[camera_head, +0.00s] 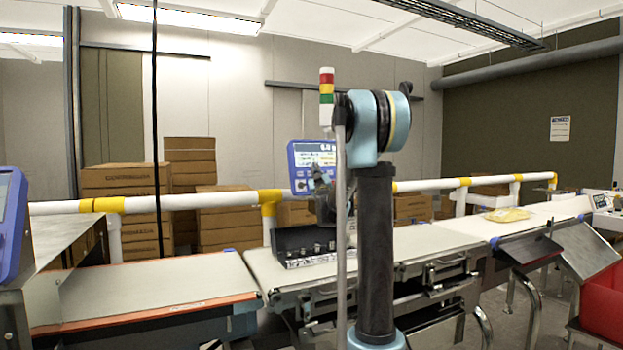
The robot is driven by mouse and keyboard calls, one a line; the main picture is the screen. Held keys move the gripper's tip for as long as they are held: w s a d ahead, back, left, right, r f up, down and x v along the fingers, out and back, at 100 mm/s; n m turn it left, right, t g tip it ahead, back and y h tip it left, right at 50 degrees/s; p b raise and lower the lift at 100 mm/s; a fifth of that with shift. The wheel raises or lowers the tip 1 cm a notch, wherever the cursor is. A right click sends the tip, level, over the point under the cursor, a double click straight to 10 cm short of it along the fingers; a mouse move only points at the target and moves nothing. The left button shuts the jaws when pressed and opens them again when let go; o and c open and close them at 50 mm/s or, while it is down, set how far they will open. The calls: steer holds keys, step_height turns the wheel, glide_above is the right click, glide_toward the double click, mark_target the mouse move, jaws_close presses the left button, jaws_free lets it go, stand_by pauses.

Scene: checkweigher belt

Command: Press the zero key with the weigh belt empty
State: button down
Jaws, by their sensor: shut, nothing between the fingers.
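The blue-framed weigher terminal (302,155) stands behind the middle belt, its lit screen facing me. Its lower right part is hidden by my arm and gripper, and I cannot make out the zero key. My gripper (318,172) is a small dark shape in front of the terminal's lower part; it is shut and empty. I cannot tell whether it touches a key. The middle belt, the weigh belt (425,246), shows no package on its visible surface; my arm hides part of it.
A yellow package (507,214) lies on the right belt (548,209). The left belt (150,284) is bare. A dark box-like part (305,242) sits at the middle belt's back edge. A white-and-yellow rail (190,202) runs behind, with cartons (125,212) beyond. A red bin (603,305) stands right.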

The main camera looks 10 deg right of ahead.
steer(key=shift+s+d+r, duration=0.2)
steer(key=shift+s, duration=0.35)
steer(key=shift+s+d+r, duration=0.15)
steer(key=shift+s+d, duration=0.05)
steer(key=shift+s, duration=0.35)
